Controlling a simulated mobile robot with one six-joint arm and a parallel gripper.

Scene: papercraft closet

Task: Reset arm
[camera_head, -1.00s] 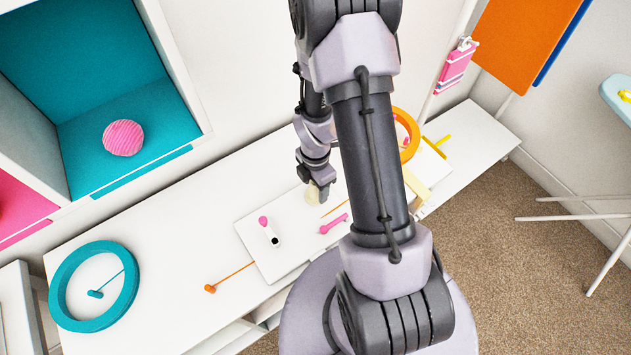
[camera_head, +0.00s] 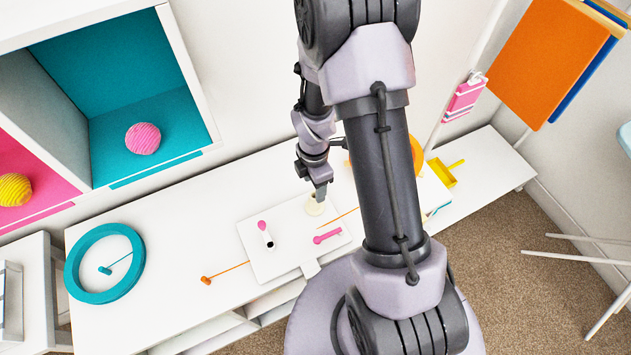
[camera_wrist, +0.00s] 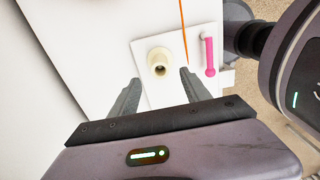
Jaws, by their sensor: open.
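My gripper (camera_head: 320,190) hangs at the end of my arm over the white shelf top, above the far part of a white board (camera_head: 270,262). In the wrist view its two fingers (camera_wrist: 158,88) are spread apart with nothing held between them. A cream cup-like piece (camera_wrist: 159,62) stands on the board just beyond the fingertips, apart from them; it also shows in the head view (camera_head: 314,207), partly behind the gripper. A pink stick-like piece (camera_head: 327,236) lies on the board.
A white holder with a pink-tipped piece (camera_head: 264,232) is on the board. An orange stick (camera_head: 226,273) and a teal ring (camera_head: 77,264) lie left. A yellow tray (camera_head: 440,174) lies right. Cubbies hold a pink ball (camera_head: 143,139) and yellow ball (camera_head: 14,189).

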